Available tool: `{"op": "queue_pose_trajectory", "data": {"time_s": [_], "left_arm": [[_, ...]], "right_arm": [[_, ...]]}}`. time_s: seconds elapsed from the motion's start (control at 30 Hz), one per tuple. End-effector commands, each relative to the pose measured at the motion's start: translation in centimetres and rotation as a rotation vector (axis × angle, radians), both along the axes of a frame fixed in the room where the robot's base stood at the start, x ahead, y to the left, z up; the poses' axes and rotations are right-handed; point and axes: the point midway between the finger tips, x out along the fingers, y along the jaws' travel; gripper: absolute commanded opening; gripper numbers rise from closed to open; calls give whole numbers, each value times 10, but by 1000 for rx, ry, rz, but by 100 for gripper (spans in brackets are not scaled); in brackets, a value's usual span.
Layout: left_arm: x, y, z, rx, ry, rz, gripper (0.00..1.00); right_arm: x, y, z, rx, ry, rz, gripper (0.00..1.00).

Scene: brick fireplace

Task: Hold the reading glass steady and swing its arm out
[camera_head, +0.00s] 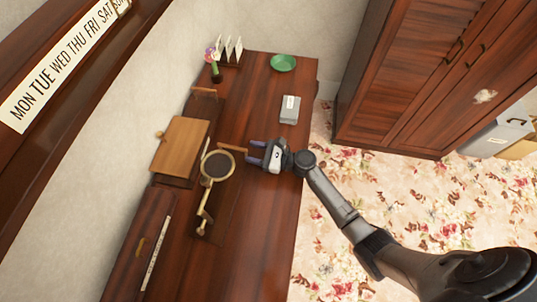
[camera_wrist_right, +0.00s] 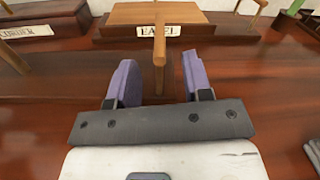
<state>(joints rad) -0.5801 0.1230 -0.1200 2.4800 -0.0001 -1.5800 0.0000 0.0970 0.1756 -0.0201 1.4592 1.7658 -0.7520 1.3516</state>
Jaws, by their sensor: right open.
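The reading glass (camera_head: 217,166) has a round dark lens in a brass-coloured rim, with a jointed brass arm (camera_head: 204,208) running down from it on the desk's left side. My right gripper (camera_head: 250,153) is open, to the right of the lens. A thin wooden bar (camera_head: 232,148) reaches toward its fingers. In the right wrist view the bar's near end (camera_wrist_right: 160,45) appears between the two purple fingertips (camera_wrist_right: 159,66), with gaps on both sides. I cannot tell what the bar is fixed to. My left gripper is not in view.
A wooden board (camera_head: 180,145) stands left of the lens; a base with an EASEL label (camera_wrist_right: 158,30) is ahead in the wrist view. A grey box (camera_head: 289,109), green dish (camera_head: 283,62) and flower vase (camera_head: 215,70) sit farther back. The desk's near right (camera_head: 265,225) is clear.

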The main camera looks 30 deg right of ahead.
Motion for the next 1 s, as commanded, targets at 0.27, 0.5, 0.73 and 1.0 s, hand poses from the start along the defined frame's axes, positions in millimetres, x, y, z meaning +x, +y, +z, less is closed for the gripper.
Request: {"op": "queue_pose_trajectory", "data": {"time_s": [0.27,0.5,0.73,1.0], "left_arm": [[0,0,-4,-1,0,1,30],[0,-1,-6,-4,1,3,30],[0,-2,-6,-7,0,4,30],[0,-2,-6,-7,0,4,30]], "right_arm": [[30,28,0,1,-1,0,46],[42,40,0,-2,-1,1,46],[45,43,0,-2,-1,1,46],[45,42,0,-2,-1,1,38]]}}
